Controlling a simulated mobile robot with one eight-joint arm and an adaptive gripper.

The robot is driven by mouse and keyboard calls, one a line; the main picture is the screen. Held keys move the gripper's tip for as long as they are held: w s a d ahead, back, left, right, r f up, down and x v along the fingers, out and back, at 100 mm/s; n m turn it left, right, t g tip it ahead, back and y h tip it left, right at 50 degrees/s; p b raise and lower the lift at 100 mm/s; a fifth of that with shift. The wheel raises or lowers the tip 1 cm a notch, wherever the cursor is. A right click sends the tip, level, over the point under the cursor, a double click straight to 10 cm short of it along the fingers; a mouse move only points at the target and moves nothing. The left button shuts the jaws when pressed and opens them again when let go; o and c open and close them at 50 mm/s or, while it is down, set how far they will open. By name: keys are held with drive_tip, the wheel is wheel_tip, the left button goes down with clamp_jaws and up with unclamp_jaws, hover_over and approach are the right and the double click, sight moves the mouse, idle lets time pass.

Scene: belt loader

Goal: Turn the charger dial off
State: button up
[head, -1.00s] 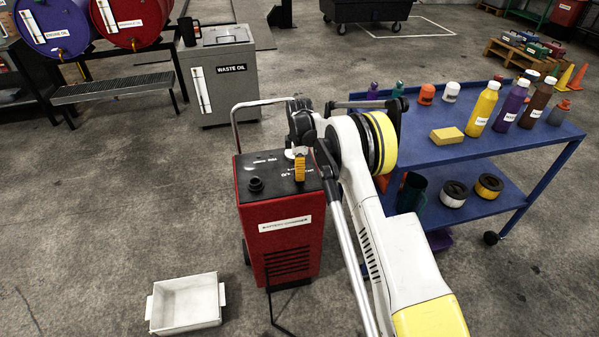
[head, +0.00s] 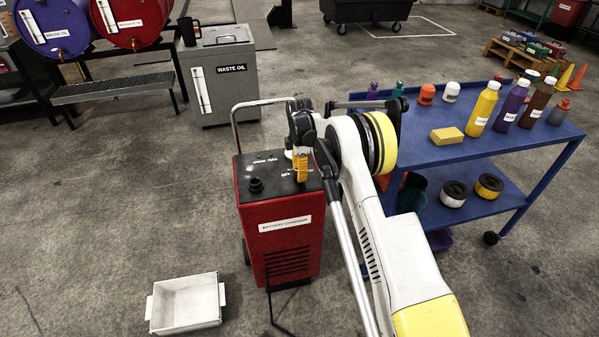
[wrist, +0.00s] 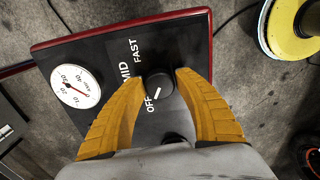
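The red battery charger (head: 279,229) stands upright in the middle of the head view, with a black top panel. In the wrist view its black dial (wrist: 155,87) carries a short white pointer mark. The labels OFF, MID and FAST curve along its left side, and the mark lies beside OFF. In the head view my gripper (head: 301,178) points down onto the panel and hides the dial.
A round white gauge (wrist: 75,86) sits left of the dial. A blue cart (head: 440,152) with bottles and a yellow sponge stands to the right. A white tray (head: 185,303) lies on the floor at front left. A grey waste oil bin (head: 222,85) stands behind.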

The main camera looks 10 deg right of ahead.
drive_tip(key=shift+o, duration=1.1)
wheel_tip(320, 180, up, 12)
